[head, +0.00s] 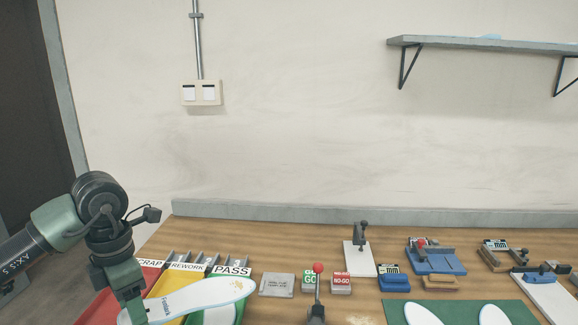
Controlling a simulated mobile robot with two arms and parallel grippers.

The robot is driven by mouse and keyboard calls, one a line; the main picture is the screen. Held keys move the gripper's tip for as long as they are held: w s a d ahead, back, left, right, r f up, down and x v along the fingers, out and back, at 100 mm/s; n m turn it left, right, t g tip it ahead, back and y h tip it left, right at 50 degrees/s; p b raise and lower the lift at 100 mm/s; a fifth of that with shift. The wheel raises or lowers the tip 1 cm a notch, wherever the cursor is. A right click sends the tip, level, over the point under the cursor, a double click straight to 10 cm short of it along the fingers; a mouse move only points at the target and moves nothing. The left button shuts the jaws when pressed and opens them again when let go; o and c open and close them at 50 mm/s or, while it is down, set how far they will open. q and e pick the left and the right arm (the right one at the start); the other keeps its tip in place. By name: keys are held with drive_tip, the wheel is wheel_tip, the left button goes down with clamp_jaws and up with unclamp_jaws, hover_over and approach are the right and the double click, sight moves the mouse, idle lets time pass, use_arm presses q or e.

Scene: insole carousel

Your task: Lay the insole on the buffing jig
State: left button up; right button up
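A white insole (215,297) with a pale blue edge and printing near its heel end spans the coloured trays at the lower left. My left gripper (138,312) is at its left end and appears shut on it; the fingertips are partly hidden and close to the bottom edge. No fixture is clearly marked as the buffing jig. Candidates are a white board with an upright clamp (359,262), a blue fixture with a red knob (436,261) and a white board with a blue clamp (556,298).
Red SCRAP (149,275), yellow REWORK and green PASS (232,271) trays stand at the left. GO and NO-GO blocks (342,284) flank a red-knobbed lever (318,269). Other insoles (493,315) lie on a green mat (458,310). Bare wood shows around the fixtures.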

use_arm(q)
drive_tip(key=s+d+f+m, duration=0.4)
drive_tip(key=s+m, duration=0.2)
drive_tip(key=m, duration=0.7)
drive_tip(key=s+d+f+m, duration=0.4)
drive_tip(key=s+d+m, duration=0.1)
drive_tip(key=m, duration=0.9)
drive_tip(key=shift+s+d+f, duration=0.25)
drive_tip(key=shift+s+d, duration=0.05)
drive_tip(key=shift+s, duration=0.2)
